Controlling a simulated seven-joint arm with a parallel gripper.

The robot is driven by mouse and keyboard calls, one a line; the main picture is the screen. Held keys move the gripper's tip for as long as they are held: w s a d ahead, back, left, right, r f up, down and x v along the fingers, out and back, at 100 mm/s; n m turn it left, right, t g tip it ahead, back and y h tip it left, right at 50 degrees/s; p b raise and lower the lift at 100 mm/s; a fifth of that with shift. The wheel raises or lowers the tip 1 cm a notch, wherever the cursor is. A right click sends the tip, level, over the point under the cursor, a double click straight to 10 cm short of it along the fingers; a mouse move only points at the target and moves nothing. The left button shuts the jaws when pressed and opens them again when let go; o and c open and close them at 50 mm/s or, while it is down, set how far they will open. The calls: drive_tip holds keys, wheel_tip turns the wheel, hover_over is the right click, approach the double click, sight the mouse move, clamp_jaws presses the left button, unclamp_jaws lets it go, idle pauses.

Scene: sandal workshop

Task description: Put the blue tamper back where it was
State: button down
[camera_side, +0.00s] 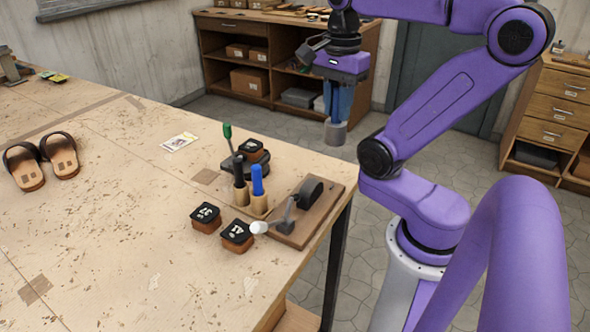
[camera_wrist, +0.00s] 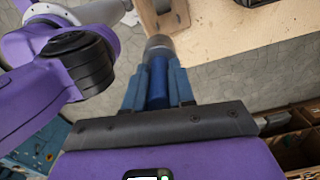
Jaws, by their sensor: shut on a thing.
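My gripper (camera_side: 339,102) is shut on the blue tamper, which hangs upright from it beyond the table's right edge, over open floor. The tamper's grey head (camera_side: 336,133) points down below the fingers. In the wrist view the tamper's blue handle (camera_wrist: 157,82) shows between my blue fingers, with its round grey head (camera_wrist: 158,48) toward the table edge. Most of the handle is hidden by the fingers in the side view.
A green-handled tool (camera_side: 227,133) stands behind. Sandals (camera_side: 60,154) lie at left; the table's middle is mostly clear.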

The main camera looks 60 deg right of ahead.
drive_tip(key=shift+s+f, duration=0.35)
drive_tip(key=shift+s, duration=0.35)
drive_tip(key=shift+f, duration=0.15)
drive_tip(key=shift+w+d+f, duration=0.6)
drive_tip(key=shift+w+f, duration=1.55)
drive_tip(key=shift+w, duration=0.05)
drive_tip(key=shift+w+d+f, duration=0.6)
drive_tip(key=shift+w+f, duration=1.5)
drive_tip(key=shift+w, duration=0.1)
drive_tip(key=shift+w+d+f, duration=0.6)
drive_tip(key=shift+w+f, duration=1.55)
drive_tip(key=shift+w, duration=0.05)
drive_tip(key=shift+f, duration=0.15)
drive_tip(key=c, duration=1)
unclamp_jaws()
drive_tip(key=shift+o, duration=0.2)
